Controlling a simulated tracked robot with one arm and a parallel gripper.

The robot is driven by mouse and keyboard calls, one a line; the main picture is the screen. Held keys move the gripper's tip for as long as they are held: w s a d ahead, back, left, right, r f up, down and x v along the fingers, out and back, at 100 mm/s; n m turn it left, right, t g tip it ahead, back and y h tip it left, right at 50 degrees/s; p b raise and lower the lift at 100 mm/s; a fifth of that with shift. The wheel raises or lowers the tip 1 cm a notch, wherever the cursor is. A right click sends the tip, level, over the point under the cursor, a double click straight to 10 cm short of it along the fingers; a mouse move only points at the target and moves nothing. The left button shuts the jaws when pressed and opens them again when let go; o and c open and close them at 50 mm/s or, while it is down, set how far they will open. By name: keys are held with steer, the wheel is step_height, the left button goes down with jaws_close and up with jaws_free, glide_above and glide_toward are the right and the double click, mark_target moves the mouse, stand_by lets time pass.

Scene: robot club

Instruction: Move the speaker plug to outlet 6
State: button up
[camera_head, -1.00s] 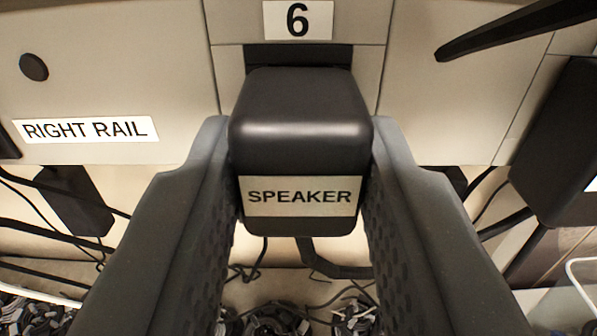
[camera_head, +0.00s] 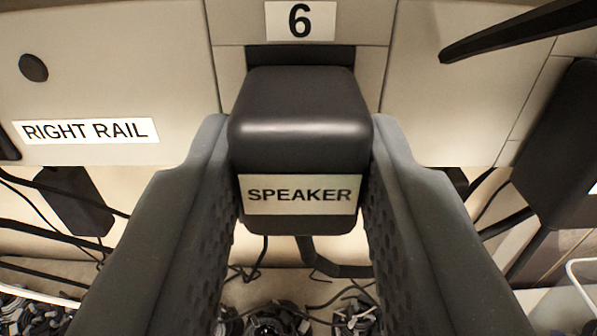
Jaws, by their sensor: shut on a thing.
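The speaker plug (camera_head: 300,120) is a black block with a white SPEAKER label on its near face, in the middle of the view. My gripper (camera_head: 300,165) is shut on it, one finger against each side. The plug sits right at outlet 6, under the white "6" label (camera_head: 300,20). A dark strip of the outlet (camera_head: 300,55) shows just above the plug. The plug hides the rest of the outlet, so I cannot tell how deep it sits.
The beige rail (camera_head: 110,70) carries a RIGHT RAIL label (camera_head: 86,131). Another black plug (camera_head: 560,150) is at the right, with a black bar (camera_head: 515,30) above it. A dark block (camera_head: 75,200) and cables hang at the left. Tangled cables (camera_head: 270,320) lie below.

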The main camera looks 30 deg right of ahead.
steer(key=shift+w+d, duration=0.2)
steer(key=shift+w, duration=0.15)
stand_by(0.3)
steer(key=shift+w+d+b, duration=0.15)
steer(key=shift+w+b, duration=0.1)
steer(key=shift+b, duration=0.6)
stand_by(1.2)
steer(key=o, duration=1)
steer(key=shift+w+f, duration=0.1)
steer(key=b+v, duration=0.2)
steer(key=v, duration=1.2)
steer(key=s+a+r+n+y+b, duration=0.1)
steer(key=a+r+n+y, duration=0.1)
steer(key=a, duration=0.8)
steer(key=s+a+r+n+y+b, duration=0.1)
steer(key=a+y, duration=0.3)
steer(key=a, duration=0.6)
steer(key=s+a+r+n+y+b, duration=0.1)
steer(key=a+r+n+y, duration=0.2)
steer(key=a, duration=0.8)
steer(key=shift+s+a+r+y, duration=0.1)
steer(key=shift+s+r+y, duration=0.1)
steer(key=shift+s+y, duration=0.15)
